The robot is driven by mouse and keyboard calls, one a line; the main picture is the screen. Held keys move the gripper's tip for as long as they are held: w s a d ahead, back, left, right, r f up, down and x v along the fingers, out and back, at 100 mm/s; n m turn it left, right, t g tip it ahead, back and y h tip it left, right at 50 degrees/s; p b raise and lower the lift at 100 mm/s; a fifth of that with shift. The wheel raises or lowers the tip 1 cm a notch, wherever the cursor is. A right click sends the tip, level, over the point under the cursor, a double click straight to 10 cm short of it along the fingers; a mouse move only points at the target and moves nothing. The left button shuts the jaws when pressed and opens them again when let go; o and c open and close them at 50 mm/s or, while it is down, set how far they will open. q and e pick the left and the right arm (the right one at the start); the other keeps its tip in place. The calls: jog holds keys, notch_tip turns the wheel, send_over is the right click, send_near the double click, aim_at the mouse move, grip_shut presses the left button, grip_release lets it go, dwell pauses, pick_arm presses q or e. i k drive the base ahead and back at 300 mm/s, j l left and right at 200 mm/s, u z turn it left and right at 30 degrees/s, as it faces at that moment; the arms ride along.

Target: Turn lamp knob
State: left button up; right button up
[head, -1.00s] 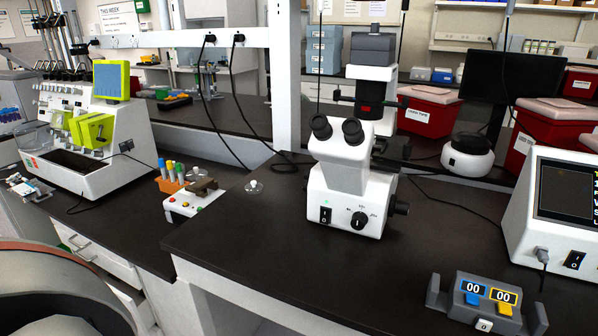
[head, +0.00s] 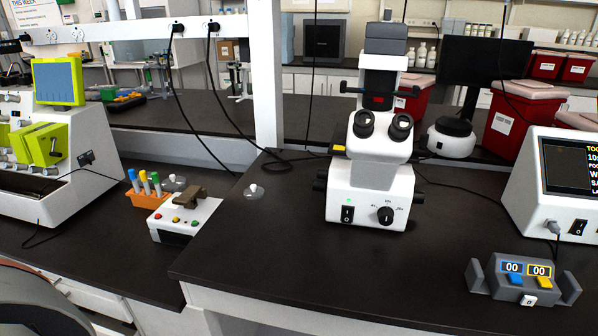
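A white microscope (head: 368,192) stands upright on the dark bench, a little right of the middle of the head view. Its lamp knob (head: 385,215) is a round black dial with small marks around it, on the lower front of the base. A black rocker switch (head: 347,214) sits left of the knob, with a small green light above it. Neither of my grippers shows in the head view, and nothing touches the knob.
A grey counter with two displays (head: 525,276) lies on the front right of the bench. A white device with a screen (head: 560,185) stands at the right edge. Bench space (head: 300,250) before the microscope is clear.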

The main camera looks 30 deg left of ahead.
aim_at(321, 174)
jog(key=k+j, duration=0.1)
jog(key=j, duration=0.4)
jog(key=k+j, duration=0.1)
jog(key=j, duration=0.4)
jog(key=k+j, duration=0.1)
jog(key=j, duration=0.45)
